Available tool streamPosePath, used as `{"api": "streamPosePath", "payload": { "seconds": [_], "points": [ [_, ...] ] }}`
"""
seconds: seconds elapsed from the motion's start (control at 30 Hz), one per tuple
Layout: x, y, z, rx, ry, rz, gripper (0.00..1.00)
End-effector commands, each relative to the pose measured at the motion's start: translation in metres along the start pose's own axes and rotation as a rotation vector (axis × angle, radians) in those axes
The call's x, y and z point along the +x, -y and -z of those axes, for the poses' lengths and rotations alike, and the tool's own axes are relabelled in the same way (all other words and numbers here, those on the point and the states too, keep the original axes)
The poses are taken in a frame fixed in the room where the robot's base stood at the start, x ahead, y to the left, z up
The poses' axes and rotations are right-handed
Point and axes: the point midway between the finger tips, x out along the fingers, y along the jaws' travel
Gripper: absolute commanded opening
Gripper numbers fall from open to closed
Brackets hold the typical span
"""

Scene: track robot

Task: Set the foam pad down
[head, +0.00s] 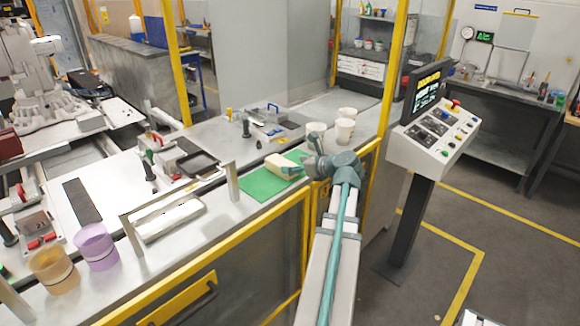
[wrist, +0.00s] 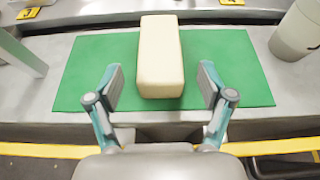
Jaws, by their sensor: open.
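The foam pad (wrist: 160,58) is a cream-coloured block. In the wrist view it lies on a green mat (wrist: 88,72), between and just ahead of my gripper's fingers (wrist: 160,86). A gap shows between each finger and the block. My gripper is open and empty. In the head view the pad (head: 284,166) rests on the green mat (head: 260,186) near the bench's front edge, with my gripper (head: 303,167) at its right end. The gripper and arm hide part of the mat there.
White cups (head: 344,131) stand behind and right of my gripper. A metal frame (head: 233,182) stands left of the mat. Purple (head: 96,247) and orange cups (head: 54,270) are at the front left. A yellow guard rail (head: 225,258) runs along the bench front. A control console (head: 435,135) stands right.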

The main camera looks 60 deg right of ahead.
Motion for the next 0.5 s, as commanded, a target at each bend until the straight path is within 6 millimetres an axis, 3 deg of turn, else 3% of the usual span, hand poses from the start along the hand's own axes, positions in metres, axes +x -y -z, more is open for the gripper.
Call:
{"api": "streamPosePath", "payload": {
  "seconds": [0.3,0.5],
  "points": [
    [-0.063,-0.001,0.001,0.000,0.001,0.004,0.80],
    [-0.085,0.000,0.001,0.001,0.001,0.000,0.80]
  ]
}}
